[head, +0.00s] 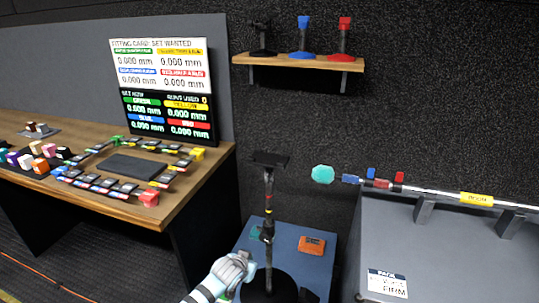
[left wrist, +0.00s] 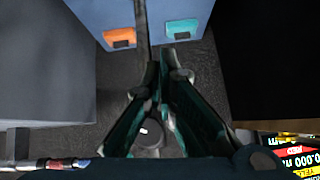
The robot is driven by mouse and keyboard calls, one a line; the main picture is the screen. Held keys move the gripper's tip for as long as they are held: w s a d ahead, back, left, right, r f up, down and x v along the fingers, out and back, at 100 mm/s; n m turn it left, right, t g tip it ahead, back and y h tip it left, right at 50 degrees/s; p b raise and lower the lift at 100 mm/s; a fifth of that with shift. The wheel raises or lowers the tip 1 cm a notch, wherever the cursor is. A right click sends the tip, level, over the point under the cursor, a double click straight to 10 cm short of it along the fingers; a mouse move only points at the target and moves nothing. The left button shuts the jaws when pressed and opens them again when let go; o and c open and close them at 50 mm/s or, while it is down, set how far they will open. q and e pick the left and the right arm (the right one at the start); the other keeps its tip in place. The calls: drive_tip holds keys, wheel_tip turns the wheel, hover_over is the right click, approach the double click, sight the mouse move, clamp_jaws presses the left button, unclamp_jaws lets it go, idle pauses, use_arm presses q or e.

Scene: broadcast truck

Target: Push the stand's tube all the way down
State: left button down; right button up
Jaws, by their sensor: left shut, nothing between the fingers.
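The stand is upright in the lower middle of the head view. It has a flat black top plate (head: 268,159), a thin dark tube (head: 268,190) with red and yellow bands, a dark collar (head: 266,235), and a round black base (head: 285,288). My left gripper (head: 246,262) is shut and empty, low and just left of the stand's pole, below the collar. Whether it touches the pole is unclear. In the left wrist view its dark green fingers (left wrist: 160,65) come together close to a thin pole (left wrist: 142,25). My right gripper is not in view.
A blue block (head: 300,232) with an orange panel (head: 311,245) stands behind the stand. At left is a wooden desk (head: 215,165) with a screen. At right a grey case (head: 430,265) carries a long pole with a teal end (head: 322,174). A shelf (head: 300,61) hangs above.

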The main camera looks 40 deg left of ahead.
use_arm(q)
drive_tip(key=w+r+t, duration=0.1)
drive_tip(key=w+r, duration=0.2)
drive_tip(key=r, duration=0.5)
drive_tip(key=w+r+t, duration=0.1)
drive_tip(key=w+r, duration=0.1)
drive_tip(key=r, duration=0.6)
wheel_tip(320, 180, up, 26)
drive_tip(key=s+d+n+t+y+p, duration=0.1)
drive_tip(key=s+d+t+y+p, duration=0.1)
drive_tip(key=s+d+t, duration=0.15)
hover_over(270, 162)
wheel_tip(270, 162, down, 4)
drive_tip(key=shift+r+t+b, duration=0.2)
drive_tip(key=shift+t+b, duration=0.1)
drive_tip(key=shift+t, duration=0.05)
wheel_tip(270, 162, down, 3)
drive_tip(key=shift+r, duration=0.15)
drive_tip(key=shift+f+b, duration=0.3)
drive_tip(key=shift+f, duration=0.15)
